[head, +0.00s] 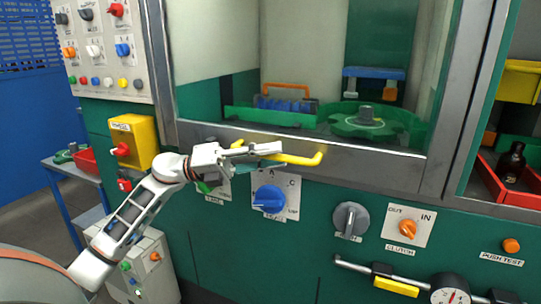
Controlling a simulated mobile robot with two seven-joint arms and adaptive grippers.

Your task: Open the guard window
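The guard window (330,75) is a clear pane in a grey metal frame, and it covers the green machine's work chamber. A yellow bar handle (308,160) is fixed on the lower rail of the frame. My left gripper (283,154) is at the left part of this handle, with its fingers overlapping it in the picture. The fingers hide part of the handle, and I cannot tell whether they touch or clasp it. The window appears closed, with its lower rail above the control panel. My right gripper is not in view.
Below the window are a blue knob (268,198), a grey knob (351,219) and an orange clutch knob (407,228). A yellow box with a red knob (121,150) is left of my arm. A dark bottle (512,160) stands in a red tray at the right.

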